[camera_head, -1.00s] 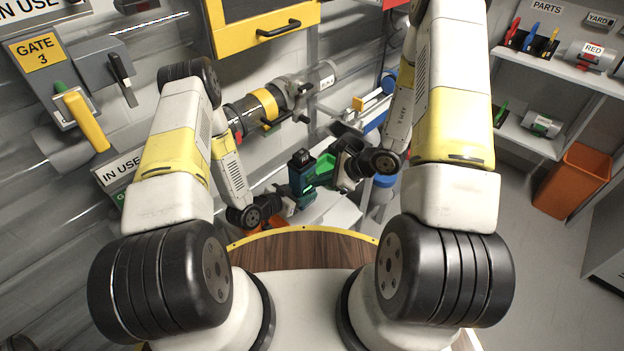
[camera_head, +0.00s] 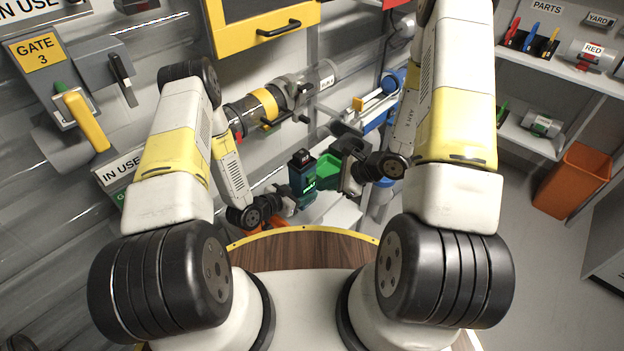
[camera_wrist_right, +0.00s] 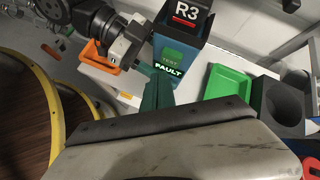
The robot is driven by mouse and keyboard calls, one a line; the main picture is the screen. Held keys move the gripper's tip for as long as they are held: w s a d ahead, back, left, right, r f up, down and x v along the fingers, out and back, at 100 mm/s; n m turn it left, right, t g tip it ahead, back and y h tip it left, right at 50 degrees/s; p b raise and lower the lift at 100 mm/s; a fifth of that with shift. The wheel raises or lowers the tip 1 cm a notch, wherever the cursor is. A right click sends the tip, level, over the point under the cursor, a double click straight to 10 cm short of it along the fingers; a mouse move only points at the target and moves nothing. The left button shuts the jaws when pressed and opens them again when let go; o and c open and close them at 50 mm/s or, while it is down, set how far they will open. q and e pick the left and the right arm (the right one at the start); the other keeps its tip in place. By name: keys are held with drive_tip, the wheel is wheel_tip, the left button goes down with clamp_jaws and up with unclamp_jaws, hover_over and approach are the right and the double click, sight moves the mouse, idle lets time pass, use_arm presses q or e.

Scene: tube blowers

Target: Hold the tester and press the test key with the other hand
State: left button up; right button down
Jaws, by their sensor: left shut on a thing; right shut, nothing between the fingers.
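The tester (camera_head: 300,178) is a teal and black handheld device; it shows larger in the right wrist view (camera_wrist_right: 180,50), with an R3 label on top and a lit screen reading FAULT. Its green test key (camera_wrist_right: 172,55), marked TEST, sits just above that screen. My left gripper (camera_head: 286,203) is shut on the tester from the left; it also shows in the right wrist view (camera_wrist_right: 135,50). My right gripper (camera_head: 345,172) is shut and empty, just right of the tester. Its fingertips are not clear, so I cannot tell whether they touch the key.
An orange piece (camera_wrist_right: 98,57) is behind my left gripper. A clear pipe with a yellow collar (camera_head: 264,102) runs behind. An orange bin (camera_head: 572,180) stands at right.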

drive_tip(key=s+d, duration=0.3)
drive_tip(key=shift+s+d, duration=0.1)
drive_tip(key=shift+d, duration=0.05)
idle(0.6)
use_arm(q)
drive_tip(key=o, duration=1.7)
